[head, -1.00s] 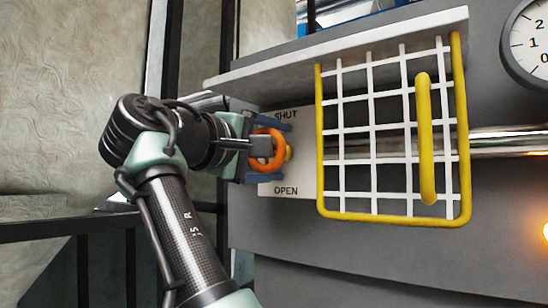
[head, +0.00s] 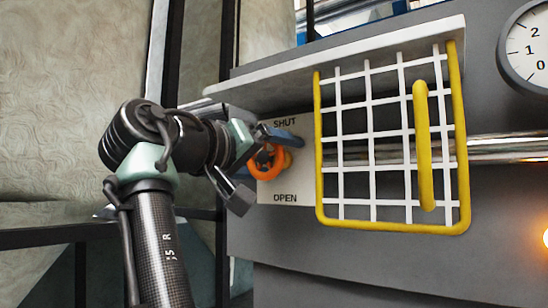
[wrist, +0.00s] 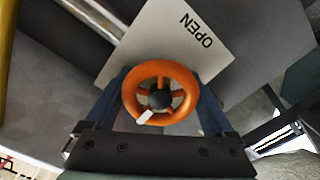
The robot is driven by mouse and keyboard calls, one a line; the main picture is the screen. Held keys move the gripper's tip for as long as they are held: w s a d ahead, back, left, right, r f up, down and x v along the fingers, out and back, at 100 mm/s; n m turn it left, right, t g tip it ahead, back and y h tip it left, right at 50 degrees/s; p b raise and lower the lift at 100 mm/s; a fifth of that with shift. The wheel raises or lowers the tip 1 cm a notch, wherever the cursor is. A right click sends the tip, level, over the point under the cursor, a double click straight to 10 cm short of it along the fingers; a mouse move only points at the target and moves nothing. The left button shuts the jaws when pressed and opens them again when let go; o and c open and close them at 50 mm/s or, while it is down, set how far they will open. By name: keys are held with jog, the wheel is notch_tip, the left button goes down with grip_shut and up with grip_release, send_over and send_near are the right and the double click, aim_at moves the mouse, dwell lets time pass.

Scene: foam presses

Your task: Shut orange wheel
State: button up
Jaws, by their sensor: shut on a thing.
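The orange wheel (head: 266,163) sits in front of a pale plate (head: 287,186) marked SHUT at the top and OPEN at the bottom. In the wrist view the wheel (wrist: 160,93) shows its spokes, dark hub and a short white mark on the rim at lower left. My gripper (head: 270,160) is shut on the wheel, with one blue finger on each side of the rim in the wrist view (wrist: 160,96). The gripper is rolled at a slant to the plate. Part of the plate is hidden behind the wheel and fingers.
A yellow-framed white grid guard (head: 393,211) with a yellow handle stands just right of the plate. A grey ledge (head: 290,84) juts out above it. A metal pipe runs behind the guard. A dial gauge (head: 528,45) is at upper right.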

jog(key=shift+f, duration=0.2)
dwell(0.4)
jog(key=o, duration=1.1)
jog(key=shift+r, duration=0.1)
jog(key=b+v, duration=0.6)
jog(key=v, duration=0.7)
jog(key=shift+b, duration=0.4)
